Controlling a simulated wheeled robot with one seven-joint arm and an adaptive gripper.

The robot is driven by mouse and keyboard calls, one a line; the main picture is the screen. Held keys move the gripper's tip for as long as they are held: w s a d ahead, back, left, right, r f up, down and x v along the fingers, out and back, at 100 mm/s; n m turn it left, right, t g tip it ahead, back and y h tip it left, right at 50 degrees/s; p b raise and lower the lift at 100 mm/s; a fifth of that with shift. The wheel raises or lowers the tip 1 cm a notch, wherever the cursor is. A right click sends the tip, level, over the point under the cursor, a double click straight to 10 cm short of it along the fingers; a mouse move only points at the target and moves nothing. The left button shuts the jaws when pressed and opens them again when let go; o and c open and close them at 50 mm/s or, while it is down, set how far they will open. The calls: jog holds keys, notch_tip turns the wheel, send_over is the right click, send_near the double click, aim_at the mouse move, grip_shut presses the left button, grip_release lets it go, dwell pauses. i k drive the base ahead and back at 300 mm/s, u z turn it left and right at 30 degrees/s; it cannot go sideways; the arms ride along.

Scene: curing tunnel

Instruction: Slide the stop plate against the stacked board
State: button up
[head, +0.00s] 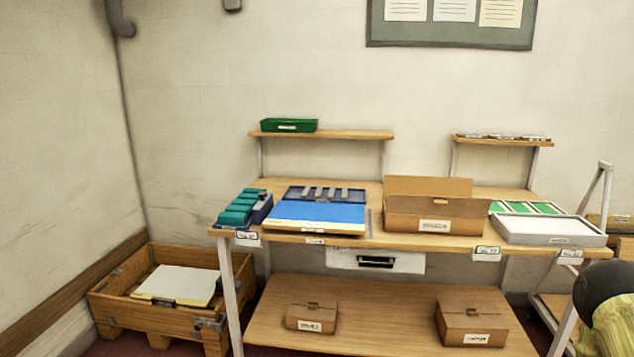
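A pale flat board (180,283), with a yellowish edge, lies in the open wooden crate (137,322) on the floor at the left. A small dark piece (162,301) shows at the board's front edge; I cannot tell if it is the stop plate or whether it touches the board. A metal fitting (209,323) sits on the crate's right front corner. On the bench, a blue sheet (318,215) lies on a pale base, with a dark slotted rack (326,194) behind it. My gripper is not in view.
The wooden bench (400,240) holds teal blocks (240,208), an open cardboard box (430,211) and a grey tray (549,230) with green panels behind. Two closed cartons (312,317) (471,322) stand on the lower shelf. The bench leg (231,290) stands close to the crate's right side.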

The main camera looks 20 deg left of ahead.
aim_at(263, 207)
jog(key=u, duration=0.2)
jog(key=i, duration=1.1)
jog(key=u, duration=1.3)
jog(key=i, duration=0.6)
jog(key=u, duration=0.65)
